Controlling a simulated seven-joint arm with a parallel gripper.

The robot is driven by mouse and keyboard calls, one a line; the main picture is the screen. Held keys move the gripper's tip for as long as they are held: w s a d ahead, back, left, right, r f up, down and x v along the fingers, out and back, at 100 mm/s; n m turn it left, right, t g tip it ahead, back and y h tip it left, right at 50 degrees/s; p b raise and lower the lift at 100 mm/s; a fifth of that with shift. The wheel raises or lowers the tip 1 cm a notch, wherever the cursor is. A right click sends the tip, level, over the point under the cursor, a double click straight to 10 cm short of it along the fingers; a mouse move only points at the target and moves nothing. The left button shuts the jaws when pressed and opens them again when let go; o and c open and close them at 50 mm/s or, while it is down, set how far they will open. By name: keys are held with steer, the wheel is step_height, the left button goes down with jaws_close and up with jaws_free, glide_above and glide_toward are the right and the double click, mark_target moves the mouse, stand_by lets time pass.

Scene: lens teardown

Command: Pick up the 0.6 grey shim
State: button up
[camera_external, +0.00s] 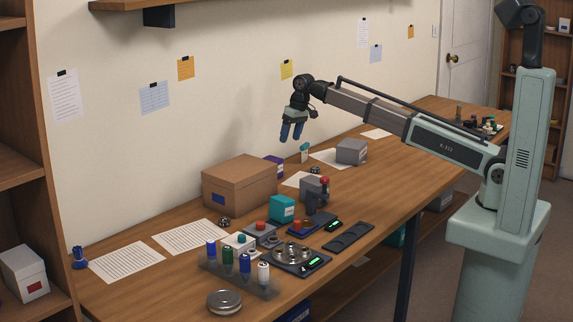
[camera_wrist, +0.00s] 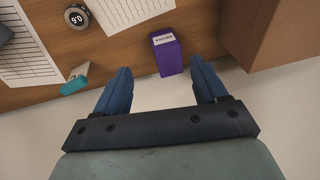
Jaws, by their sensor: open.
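The 0.6 grey shim is a small dark grey round piece (camera_wrist: 77,15) at the top left of the wrist view, its pale face marked 0.6 upside down. It lies on the wooden table between two paper sheets. In the external view it appears as a small dark round thing (camera_external: 316,171) beyond the grey blocks. My gripper (camera_external: 291,138) hangs high above the back of the table near the wall, fingers pointing down. In the wrist view its two blue fingers (camera_wrist: 160,85) are wide apart with nothing between them. The shim is well away from them.
A purple box (camera_wrist: 166,55) and a teal piece (camera_wrist: 75,80) stand near the table's wall-side edge. A large cardboard box (camera_external: 239,184) stands left of the shim. A grey box (camera_external: 352,151) is to its right. Several bottles, a scale and trays crowd the front.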

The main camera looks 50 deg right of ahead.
steer(key=s+d+f+m+g+h, duration=0.15)
steer(key=s+d, duration=0.25)
steer(key=d, duration=0.7)
glide_above(315, 167)
steer(key=shift+m+g, duration=0.35)
steer(key=shift+m, duration=0.1)
steer(key=f, duration=0.7)
steer(key=shift+s+a+f, duration=0.25)
steer(key=shift+f, duration=0.1)
steer(key=shift+w+d+f, duration=0.1)
steer(key=shift+f, duration=1.3)
steer(key=shift+w+d+f, duration=0.1)
steer(key=shift+f, duration=1.3)
steer(key=c, duration=1.2)
steer(key=shift+o, duration=0.2)
steer(key=shift+r, duration=0.2)
